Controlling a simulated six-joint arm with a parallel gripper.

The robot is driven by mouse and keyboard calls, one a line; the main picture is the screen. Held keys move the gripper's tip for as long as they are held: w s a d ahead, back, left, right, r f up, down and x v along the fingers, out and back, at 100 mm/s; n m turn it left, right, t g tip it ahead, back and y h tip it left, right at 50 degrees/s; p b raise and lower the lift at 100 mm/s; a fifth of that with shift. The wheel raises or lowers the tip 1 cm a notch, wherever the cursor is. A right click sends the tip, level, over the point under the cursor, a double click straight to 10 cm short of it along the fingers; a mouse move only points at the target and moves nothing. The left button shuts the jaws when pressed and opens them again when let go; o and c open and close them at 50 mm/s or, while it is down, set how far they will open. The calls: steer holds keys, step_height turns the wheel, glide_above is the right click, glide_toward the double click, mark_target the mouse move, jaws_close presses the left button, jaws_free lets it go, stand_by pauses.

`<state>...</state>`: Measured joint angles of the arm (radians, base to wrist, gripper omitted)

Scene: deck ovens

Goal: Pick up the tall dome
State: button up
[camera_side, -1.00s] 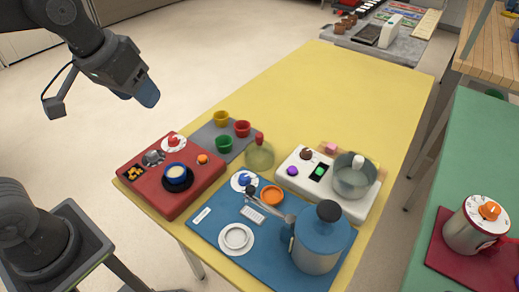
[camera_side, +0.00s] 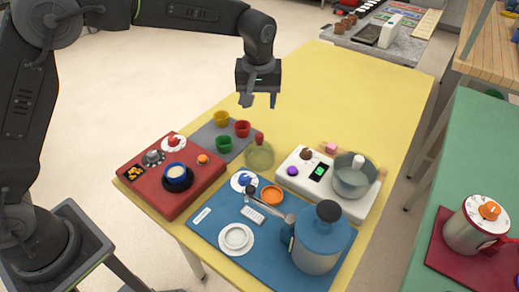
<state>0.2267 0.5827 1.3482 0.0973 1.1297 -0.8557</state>
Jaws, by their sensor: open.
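Two clear, dome-like pieces stand on the yellow table, and I cannot tell for sure which is the tall dome. One is a greenish see-through dome (camera_side: 260,157) with a red knob, near the middle of the table. The other is a wider clear cover or vessel (camera_side: 352,182) with a white knob, on the white appliance (camera_side: 318,179). My gripper (camera_side: 259,101) is open and empty, pointing down. It appears above the red-knobbed dome in the picture, clear of it.
A grey mat (camera_side: 207,135) holds yellow, red and green cups. A red cooker (camera_side: 150,191) stands left. The table's far part is clear.

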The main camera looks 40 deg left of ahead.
glide_above(260, 134)
steer(key=f, duration=0.7)
steer(key=shift+s, duration=0.3)
steer(key=f, duration=0.5)
steer(key=shift+w+f, duration=0.2)
steer(key=shift+f, duration=0.05)
steer(key=c, duration=0.9)
steer(key=shift+r, duration=0.1)
